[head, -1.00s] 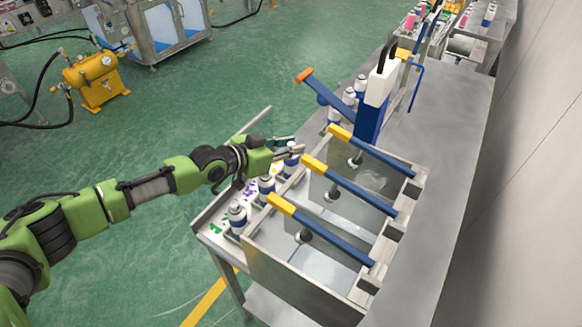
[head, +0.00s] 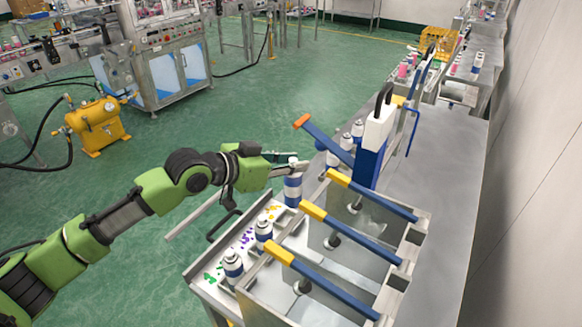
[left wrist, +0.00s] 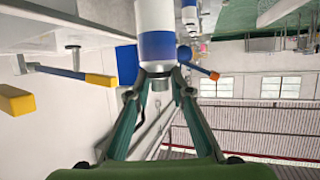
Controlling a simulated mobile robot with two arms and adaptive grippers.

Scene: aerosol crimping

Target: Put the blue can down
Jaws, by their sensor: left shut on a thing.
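My left gripper (head: 290,168) is shut on a blue and white can (head: 293,190) near its top. The can is upright, beside the back end of the metal tray (head: 196,270) with coloured spots. In the head view its base appears above the tray, but the exact gap is hard to tell. In the left wrist view, the can (left wrist: 156,40) is between the green fingertips (left wrist: 157,72). My right gripper is not in view.
Right of the tray are metal stations with yellow-tipped blue levers (head: 352,236). A blue and white press (head: 373,140) with an orange-tipped lever (head: 325,136) stands behind, with more cans (head: 357,130) near it. Green floor lies left of the bench.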

